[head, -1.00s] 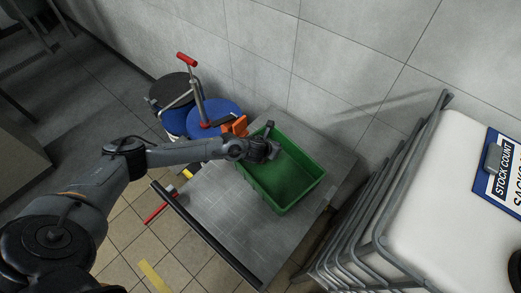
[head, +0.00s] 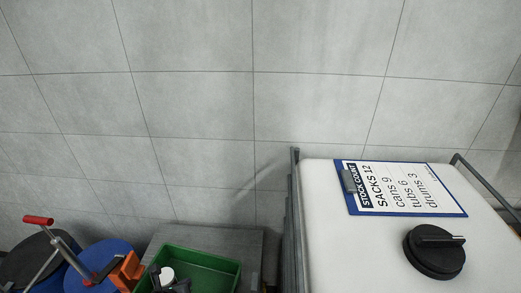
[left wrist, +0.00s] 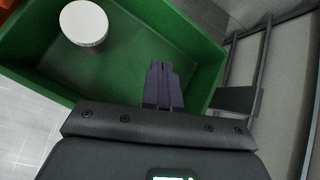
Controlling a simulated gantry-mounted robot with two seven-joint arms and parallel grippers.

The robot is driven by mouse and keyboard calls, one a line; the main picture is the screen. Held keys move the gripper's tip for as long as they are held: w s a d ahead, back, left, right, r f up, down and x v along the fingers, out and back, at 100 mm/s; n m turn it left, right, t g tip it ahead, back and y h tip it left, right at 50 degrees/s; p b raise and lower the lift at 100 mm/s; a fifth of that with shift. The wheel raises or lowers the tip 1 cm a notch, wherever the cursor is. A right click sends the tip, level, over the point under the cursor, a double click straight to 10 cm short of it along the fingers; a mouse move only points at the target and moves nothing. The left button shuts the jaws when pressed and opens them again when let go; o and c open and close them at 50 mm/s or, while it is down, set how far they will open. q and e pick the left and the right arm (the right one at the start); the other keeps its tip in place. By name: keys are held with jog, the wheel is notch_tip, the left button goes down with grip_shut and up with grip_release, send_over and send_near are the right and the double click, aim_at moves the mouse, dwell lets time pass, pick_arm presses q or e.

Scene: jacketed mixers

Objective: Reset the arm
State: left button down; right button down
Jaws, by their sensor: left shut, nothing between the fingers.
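My left gripper (left wrist: 163,72) is shut and empty, pointing into the green crate (left wrist: 20,60) in the left wrist view. A round white-topped item (left wrist: 84,23) lies in the crate, apart from the fingers and to their left. In the head view the green crate (head: 215,262) is at the bottom edge and cut off. The white item (head: 167,273) shows there next to my dark left gripper (head: 180,285), which is partly cut off by the frame. My right gripper is in neither view.
Left of the crate are an orange item (head: 127,271) and a blue-topped drum (head: 100,258) with a red-handled pump (head: 40,220). A caged white tank (head: 315,230) stands at the right, bearing a stock count clipboard (head: 400,188) and a black cap (head: 434,252). A tiled wall rises behind.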

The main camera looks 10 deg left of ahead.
pick_arm(q)
jog(key=s+d+n, duration=0.5)
jog(key=d+n, duration=0.2)
jog(key=s+d+r+n+g+h, duration=0.1)
jog(key=s+d+n, duration=0.2)
jog(key=d+n, duration=0.1)
jog(key=shift+s+d, duration=0.15)
jog(key=shift+s, duration=0.15)
jog(key=s+a+r+n+g+p, duration=0.1)
jog(key=s+a+n+g, duration=0.15)
jog(key=s+n, duration=0.65)
jog(key=s+a+r+n+g+p, duration=0.1)
jog(key=s+a+n+g, duration=0.15)
jog(key=s+n, duration=0.6)
notch_tip(320, 180, up, 19)
jog(key=w+n+p, duration=0.1)
jog(key=w+p, duration=0.1)
jog(key=p, duration=1.5)
jog(key=shift+f+t+y+p, duration=0.2)
jog(key=shift+t+y+p, duration=0.1)
jog(key=shift+p, duration=0.05)
jog(key=shift+a, duration=0.1)
